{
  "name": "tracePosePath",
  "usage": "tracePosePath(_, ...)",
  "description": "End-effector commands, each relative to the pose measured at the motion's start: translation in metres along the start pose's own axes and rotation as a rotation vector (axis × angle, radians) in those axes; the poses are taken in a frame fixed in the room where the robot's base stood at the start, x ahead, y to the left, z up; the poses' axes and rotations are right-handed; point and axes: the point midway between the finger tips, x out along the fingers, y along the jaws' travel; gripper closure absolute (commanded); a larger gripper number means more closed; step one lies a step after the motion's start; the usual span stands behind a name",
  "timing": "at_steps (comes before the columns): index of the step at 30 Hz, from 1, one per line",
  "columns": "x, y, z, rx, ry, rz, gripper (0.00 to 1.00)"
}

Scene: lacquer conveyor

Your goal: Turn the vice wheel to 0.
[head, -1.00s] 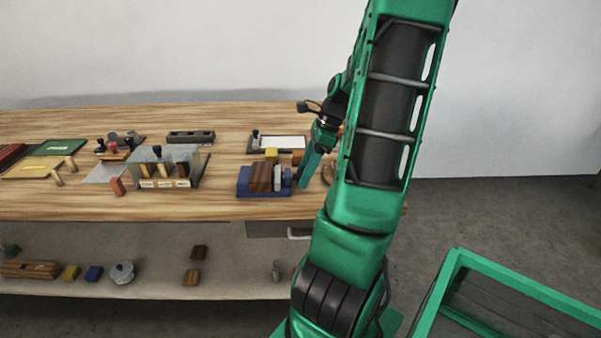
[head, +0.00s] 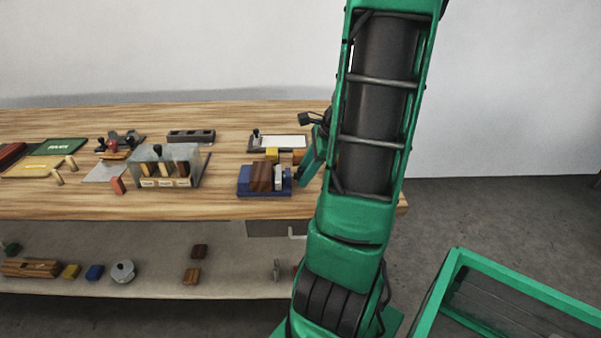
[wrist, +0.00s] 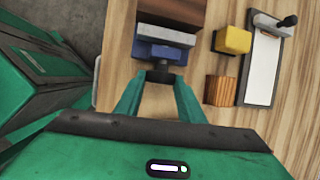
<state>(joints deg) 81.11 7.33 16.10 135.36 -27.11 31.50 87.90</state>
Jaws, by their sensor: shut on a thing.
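The vice has a blue base (head: 243,183) and grey jaws, with a brown block (head: 262,178) in it, near the bench's right end. In the wrist view its blue and grey body (wrist: 160,50) is at the top centre. The small dark vice wheel (wrist: 161,76) is on its near side. My gripper (wrist: 160,80) is shut on the wheel, one green finger on each side. In the head view the wheel is not clearly visible, and my arm covers most of the gripper. I cannot read any number on the wheel.
A yellow block (wrist: 232,40), a wooden block (wrist: 220,91) and a white-topped tray (wrist: 263,68) lie to the right of the vice in the wrist view. A clear box with labelled slots (head: 165,167) is left on the bench. A green-framed bin (head: 450,285) stands at front right.

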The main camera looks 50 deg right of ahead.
Motion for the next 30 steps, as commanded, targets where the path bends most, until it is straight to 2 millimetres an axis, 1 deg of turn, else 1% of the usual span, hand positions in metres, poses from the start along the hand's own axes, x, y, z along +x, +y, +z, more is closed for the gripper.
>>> tracePosePath(6, 0.0, 0.0038, -0.0004, -0.05, 0.002, -0.127, 0.87)
tracePosePath(12, 0.0004, 0.0052, -0.0013, -0.081, 0.002, -0.203, 0.87)
tracePosePath(19, 0.0003, 0.0053, -0.002, -0.096, 0.003, -0.24, 0.87)
tracePosePath(29, 0.0002, 0.005, -0.0024, -0.097, 0.004, -0.242, 0.87)
tracePosePath(30, 0.0002, 0.005, -0.0024, -0.097, 0.004, -0.242, 0.62)
